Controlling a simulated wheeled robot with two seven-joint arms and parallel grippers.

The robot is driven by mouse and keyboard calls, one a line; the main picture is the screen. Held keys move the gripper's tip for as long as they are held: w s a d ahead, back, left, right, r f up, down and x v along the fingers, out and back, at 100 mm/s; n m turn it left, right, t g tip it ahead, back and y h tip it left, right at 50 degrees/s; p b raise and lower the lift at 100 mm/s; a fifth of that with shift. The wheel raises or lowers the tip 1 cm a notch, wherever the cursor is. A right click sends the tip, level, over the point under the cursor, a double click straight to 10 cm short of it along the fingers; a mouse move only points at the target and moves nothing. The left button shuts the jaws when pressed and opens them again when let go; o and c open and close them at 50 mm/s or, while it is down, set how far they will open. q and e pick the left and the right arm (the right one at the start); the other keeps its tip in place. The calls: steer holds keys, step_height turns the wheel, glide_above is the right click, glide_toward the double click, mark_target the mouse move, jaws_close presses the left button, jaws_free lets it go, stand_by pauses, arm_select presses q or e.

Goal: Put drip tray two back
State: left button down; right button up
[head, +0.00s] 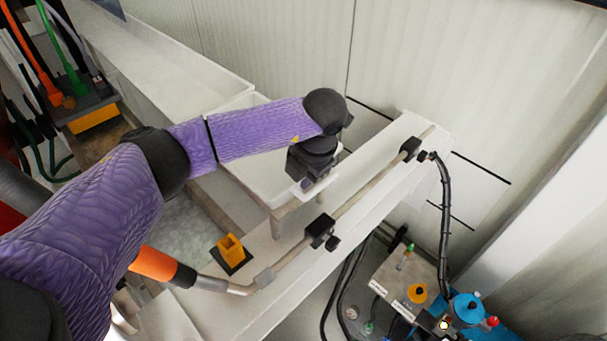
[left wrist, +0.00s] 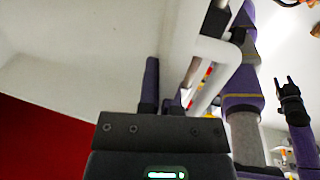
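A white tray (head: 262,180), which I take for drip tray two, lies at the centre of the head view. It sits along the white bench, left of a metal rail. My left gripper (head: 312,180) is at its right side wall, beside a white handle. In the left wrist view the left gripper's dark fingers (left wrist: 165,90) are close together with the white wall between them. The white handle (left wrist: 222,60) is right of them. The far finger is partly hidden. My right gripper (left wrist: 285,86) shows small at the right of that view, its two prongs apart and empty.
The metal rail (head: 368,191) with black clamps runs right of the tray. An orange block (head: 230,248) stands in front. A blue-topped device (head: 466,306) with hoses is at lower right. A long white trough (head: 165,62) lies behind left. A pale wall (head: 270,35) closes the back.

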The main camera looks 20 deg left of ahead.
arm_select(q)
steer(key=c, duration=0.8)
jaws_free()
steer(key=v, duration=1.2)
steer(key=shift+r, duration=0.1)
